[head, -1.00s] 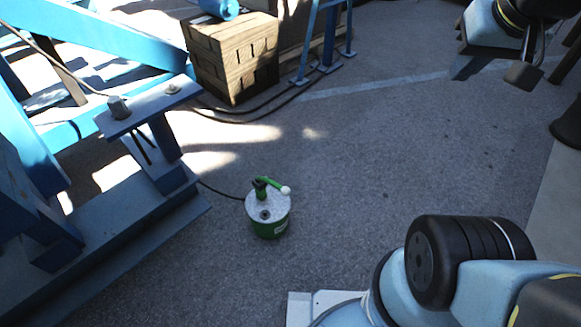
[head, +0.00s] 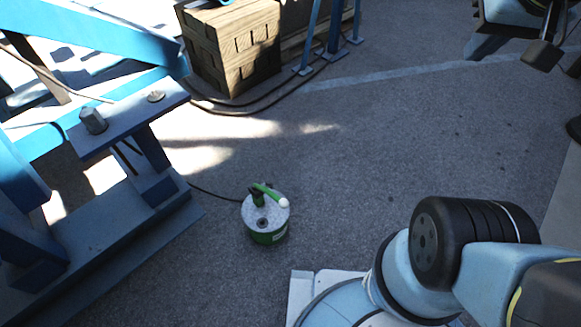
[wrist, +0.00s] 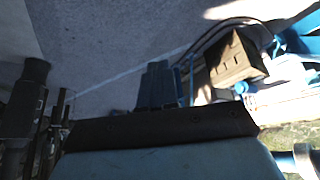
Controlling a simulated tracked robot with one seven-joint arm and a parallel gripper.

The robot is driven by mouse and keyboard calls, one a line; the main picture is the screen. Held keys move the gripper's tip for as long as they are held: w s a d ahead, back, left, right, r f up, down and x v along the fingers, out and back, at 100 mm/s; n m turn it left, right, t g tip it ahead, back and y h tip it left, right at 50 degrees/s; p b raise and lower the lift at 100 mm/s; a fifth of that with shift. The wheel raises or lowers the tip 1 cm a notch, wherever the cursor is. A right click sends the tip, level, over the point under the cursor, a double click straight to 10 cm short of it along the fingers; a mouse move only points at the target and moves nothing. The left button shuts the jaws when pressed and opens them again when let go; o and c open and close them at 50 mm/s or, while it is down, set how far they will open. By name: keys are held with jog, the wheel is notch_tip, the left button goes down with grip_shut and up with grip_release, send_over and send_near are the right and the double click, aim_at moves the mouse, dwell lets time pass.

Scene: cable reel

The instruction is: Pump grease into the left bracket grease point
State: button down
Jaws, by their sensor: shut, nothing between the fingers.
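The green grease pump (head: 266,232) stands upright on the ground in the middle of the head view. It has a pale lid and a green lever with a white knob (head: 284,203). A thin dark hose runs left from it toward the blue bracket stand. The bracket's flat top plate (head: 125,118) carries a grey hexagonal fitting (head: 93,120) and a small round stud (head: 156,97). I cannot tell which is the grease point. My gripper shows in the wrist view (wrist: 158,82), shut and empty. It is high at right in the head view, far from the pump and the bracket.
Stacked timber blocks (head: 232,48) stand at the back, with dark cables (head: 240,110) on the ground before them. Blue trestle legs (head: 335,35) are beside them. The stand's base beam (head: 110,250) lies left of the pump. The ground right of the pump is open.

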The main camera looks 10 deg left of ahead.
jog(key=shift+w+a, duration=0.1)
jog(key=shift+a, duration=0.1)
jog(key=w+a+f+n+g, duration=0.2)
jog(key=w+a+f+n, duration=0.5)
jog(key=w+f, duration=0.3)
jog(key=w+a+f+n+g, duration=0.1)
jog(key=w+a+f+n, duration=0.5)
jog(key=w+f+n, duration=0.3)
jog(key=s+a+f+n+g, duration=0.1)
jog(key=a+f+n, duration=0.3)
jog(key=f, duration=0.7)
jog(key=s+a+f+n+g, duration=0.2)
jog(key=a+f, duration=0.5)
jog(key=f, duration=0.5)
jog(key=s+a+f+n+g+y, duration=0.1)
jog(key=s+a+f+n, duration=0.2)
jog(key=f, duration=0.8)
jog(key=a+n, duration=0.2)
jog(key=n, duration=0.1)
jog(key=shift+a+f+g, duration=0.15)
jog(key=shift+f+g, duration=0.05)
jog(key=shift+g, duration=0.1)
jog(key=shift+s+f, duration=0.1)
jog(key=shift+s, duration=0.05)
